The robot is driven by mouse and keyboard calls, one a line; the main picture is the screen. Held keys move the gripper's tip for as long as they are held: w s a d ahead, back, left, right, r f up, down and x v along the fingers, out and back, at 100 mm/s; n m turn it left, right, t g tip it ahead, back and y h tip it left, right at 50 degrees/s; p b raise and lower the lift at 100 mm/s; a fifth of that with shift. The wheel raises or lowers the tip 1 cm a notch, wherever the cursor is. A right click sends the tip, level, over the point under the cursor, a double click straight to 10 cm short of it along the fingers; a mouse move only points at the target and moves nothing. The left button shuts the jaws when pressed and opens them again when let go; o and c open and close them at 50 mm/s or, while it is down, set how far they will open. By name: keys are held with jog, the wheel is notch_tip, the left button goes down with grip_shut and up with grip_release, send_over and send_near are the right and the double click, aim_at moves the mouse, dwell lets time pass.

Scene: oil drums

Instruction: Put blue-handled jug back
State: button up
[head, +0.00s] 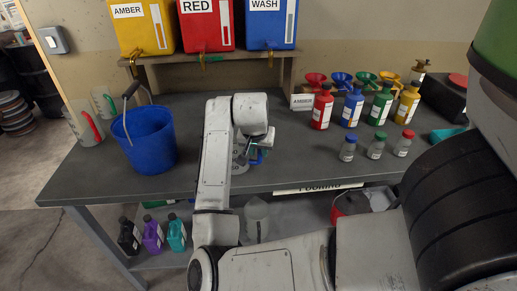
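A pale grey jug with dark markings (239,158) is on or just above the grey bench, partly hidden behind my forearm. A blue handle (258,157) shows at its right side. My gripper (263,148) is at this handle, pointing down beside the jug. The fingers are small and partly hidden, so I cannot tell whether they are closed on the handle. A red-handled jug (83,128) and a green-handled jug (104,103) stand at the bench's left end.
A blue bucket (150,140) stands left of my arm. Several coloured bottles (352,107), funnels and small jars (376,148) stand right. The bench (300,176) is clear just right of my gripper.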

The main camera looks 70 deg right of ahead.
jog(key=shift+o, duration=0.9)
jog(key=shift+r, duration=0.2)
jog(key=w+v, duration=0.1)
jog(key=v, duration=1.1)
jog(key=w+a+f+n+t, duration=0.1)
jog(key=a+f+n, duration=0.5)
jog(key=f, duration=0.2)
jog(key=a+f+n+t, duration=0.1)
jog(key=a+f+n, duration=0.45)
jog(key=f, duration=0.35)
jog(key=s+a+f+n+y, duration=0.2)
jog(key=s+a+f, duration=0.3)
jog(key=a, duration=0.3)
jog(key=s+a+f+n+g+y, duration=0.1)
jog(key=s+a+f+n+y, duration=0.1)
jog(key=s+a+f, duration=0.3)
jog(key=a+f+n+b, duration=0.1)
jog(key=a, duration=0.2)
jog(key=shift+a+f+g+y, duration=0.3)
jog(key=shift+f+y, duration=0.05)
jog(key=shift+y, duration=0.05)
